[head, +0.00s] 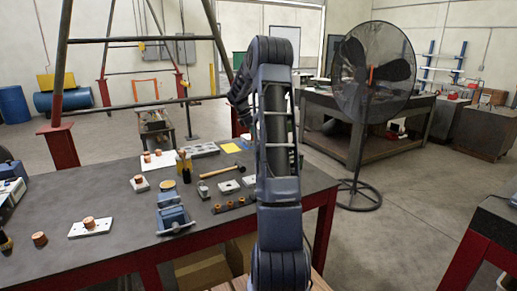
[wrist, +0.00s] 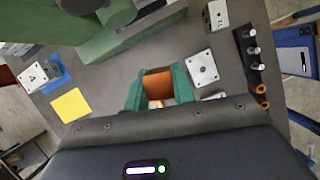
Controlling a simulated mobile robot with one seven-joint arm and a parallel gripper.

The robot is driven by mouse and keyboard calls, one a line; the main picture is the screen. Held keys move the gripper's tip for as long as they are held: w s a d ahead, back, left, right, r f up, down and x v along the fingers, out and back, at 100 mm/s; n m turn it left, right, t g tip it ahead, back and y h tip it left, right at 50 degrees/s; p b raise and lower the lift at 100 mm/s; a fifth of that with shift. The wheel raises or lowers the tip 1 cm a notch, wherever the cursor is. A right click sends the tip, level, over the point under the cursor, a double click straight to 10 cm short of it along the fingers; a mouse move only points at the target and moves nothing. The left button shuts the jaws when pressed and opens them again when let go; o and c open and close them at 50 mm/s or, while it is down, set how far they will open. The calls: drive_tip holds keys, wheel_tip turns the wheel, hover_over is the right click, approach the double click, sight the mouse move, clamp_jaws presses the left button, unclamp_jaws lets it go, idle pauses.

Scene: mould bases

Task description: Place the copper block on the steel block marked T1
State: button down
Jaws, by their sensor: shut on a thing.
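In the wrist view my gripper (wrist: 158,98) is shut on the copper block (wrist: 158,84), an orange-brown piece between its green fingers. A square steel block (wrist: 202,68) with holes lies just right of the held block in the picture. Another steel block (wrist: 217,14) is farther up to the right, and one more (wrist: 36,76) is at the left. I cannot read a T1 mark on any of them. In the head view two small steel blocks (head: 228,187) (head: 249,181) lie left of my arm. My fingertips and the held block cannot be made out there.
On the dark bench (head: 110,213) stand a blue vise (head: 172,212), a hammer (head: 217,172) and a dark strip with copper rings (head: 236,204). Other copper pieces sit on plates at the left (head: 89,222) (head: 138,180). A yellow sheet (wrist: 72,105) lies left of my gripper.

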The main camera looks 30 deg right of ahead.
drive_tip(key=s+d+r+n+t, duration=0.1)
drive_tip(key=s+d+r, duration=0.2)
drive_tip(key=s, duration=0.5)
drive_tip(key=s+d+r+n, duration=0.2)
drive_tip(key=s+d+r, duration=0.1)
drive_tip(key=s, duration=0.5)
wheel_tip(320, 180, down, 20)
drive_tip(key=shift+r, duration=0.1)
drive_tip(key=c, duration=1.2)
unclamp_jaws()
drive_tip(key=shift+o, duration=0.2)
